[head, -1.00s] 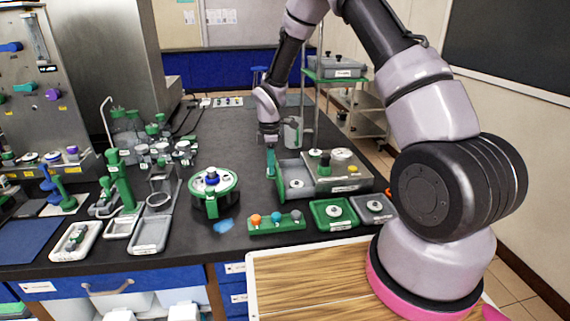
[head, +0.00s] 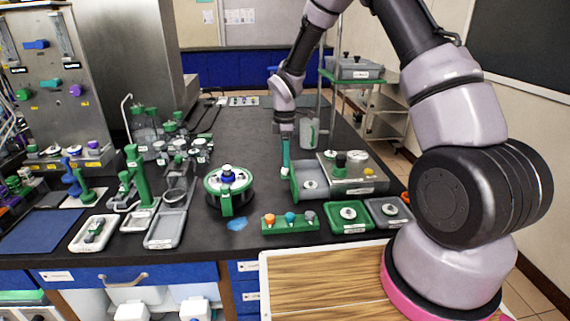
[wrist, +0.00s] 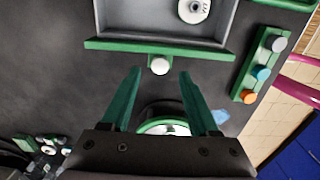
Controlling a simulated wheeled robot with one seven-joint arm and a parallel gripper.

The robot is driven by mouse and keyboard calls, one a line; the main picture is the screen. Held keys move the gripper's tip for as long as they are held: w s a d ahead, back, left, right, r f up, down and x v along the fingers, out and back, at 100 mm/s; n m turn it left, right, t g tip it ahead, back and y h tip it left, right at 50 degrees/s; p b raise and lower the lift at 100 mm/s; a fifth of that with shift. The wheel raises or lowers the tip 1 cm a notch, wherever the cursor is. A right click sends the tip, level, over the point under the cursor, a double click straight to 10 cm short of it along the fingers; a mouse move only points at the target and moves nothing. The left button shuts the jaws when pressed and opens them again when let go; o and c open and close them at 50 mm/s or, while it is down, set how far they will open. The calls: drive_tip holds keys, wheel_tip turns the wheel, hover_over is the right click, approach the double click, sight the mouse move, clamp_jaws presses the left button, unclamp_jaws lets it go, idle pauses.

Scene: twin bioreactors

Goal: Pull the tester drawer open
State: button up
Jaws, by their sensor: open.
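The tester (head: 350,180) is a grey box with knobs and discs on top, on the dark bench right of centre. Its drawer (head: 311,186) is a grey open-topped tray, standing out from the box's left side with a white disc inside. In the wrist view the drawer's green front (wrist: 195,50) carries a round white knob (wrist: 160,65). My gripper (wrist: 157,75) is open and empty, its green fingers spread to either side below the knob, not closed on it. In the head view my gripper (head: 286,168) points down beside the drawer front.
A green block with coloured knobs (head: 290,221) and a green tray (head: 348,216) lie in front of the tester. A round green-rimmed device (head: 228,184) stands to the left, near a blue patch (head: 237,224). The bench behind the gripper is mostly clear.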

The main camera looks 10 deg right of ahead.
wheel_tip(320, 180, up, 7)
drive_tip(key=shift+r, duration=0.15)
drive_tip(key=shift+r, duration=0.1)
drive_tip(key=s+d+r+m+t, duration=0.2)
drive_tip(key=s+d+r+m, duration=0.3)
drive_tip(key=r, duration=0.5)
drive_tip(key=s+d+r+m+t, duration=0.1)
drive_tip(key=s+d+r+m, duration=0.35)
drive_tip(key=r, duration=0.55)
drive_tip(key=s+d+r+m+t+y, duration=0.1)
drive_tip(key=s+r+m, duration=0.3)
drive_tip(key=s, duration=0.5)
drive_tip(key=s+d+r+m+t+y, duration=0.1)
drive_tip(key=s+d+r+m+t, duration=0.2)
drive_tip(key=s+m, duration=0.5)
drive_tip(key=shift+s+d+r+m, duration=0.35)
drive_tip(key=shift+s+d, duration=0.4)
drive_tip(key=shift+s, duration=0.1)
